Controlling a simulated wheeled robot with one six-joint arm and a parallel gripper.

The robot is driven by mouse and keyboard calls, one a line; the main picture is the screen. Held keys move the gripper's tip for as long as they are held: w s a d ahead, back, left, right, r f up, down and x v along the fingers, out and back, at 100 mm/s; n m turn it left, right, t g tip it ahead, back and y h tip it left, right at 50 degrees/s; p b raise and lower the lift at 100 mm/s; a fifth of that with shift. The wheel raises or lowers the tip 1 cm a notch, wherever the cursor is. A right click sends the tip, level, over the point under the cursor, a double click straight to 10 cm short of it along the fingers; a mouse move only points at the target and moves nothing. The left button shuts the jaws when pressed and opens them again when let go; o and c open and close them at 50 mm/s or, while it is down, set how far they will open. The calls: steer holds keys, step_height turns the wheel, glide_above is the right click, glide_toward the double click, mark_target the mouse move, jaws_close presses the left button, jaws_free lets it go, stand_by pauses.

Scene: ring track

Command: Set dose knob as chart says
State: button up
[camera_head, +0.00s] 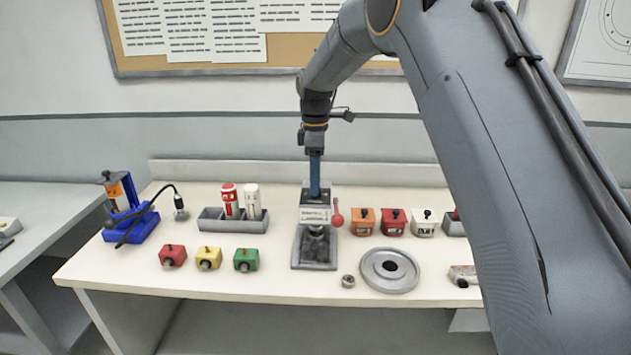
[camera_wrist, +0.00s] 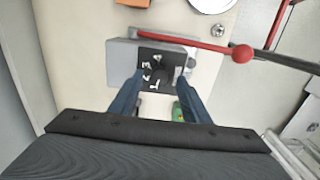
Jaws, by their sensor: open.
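The press-like grey device (camera_head: 314,262) stands mid-bench in the head view. In the wrist view its grey top (camera_wrist: 122,55) carries a black plate with white marks and a dark knob (camera_wrist: 158,75) in its middle. My gripper (camera_head: 315,190) points down over the device top. In the wrist view its blue fingers (camera_wrist: 158,84) are open on either side of the knob; I cannot tell whether they touch it. The pinned text sheets (camera_head: 190,30) hang on the wall board, and a framed sheet with a ring drawing (camera_head: 606,35) hangs at right. Their text is too small to read.
A red-balled lever (camera_wrist: 242,54) juts from the device beside my gripper. Several coloured boxes (camera_head: 208,258) stand left and right of it. A grey disc (camera_head: 389,285) lies at front right. A grey rack (camera_head: 232,225) and a blue stand (camera_head: 130,230) are left.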

steer(key=shift+f, duration=0.75)
steer(key=c, duration=1)
steer(key=shift+c, duration=0.2)
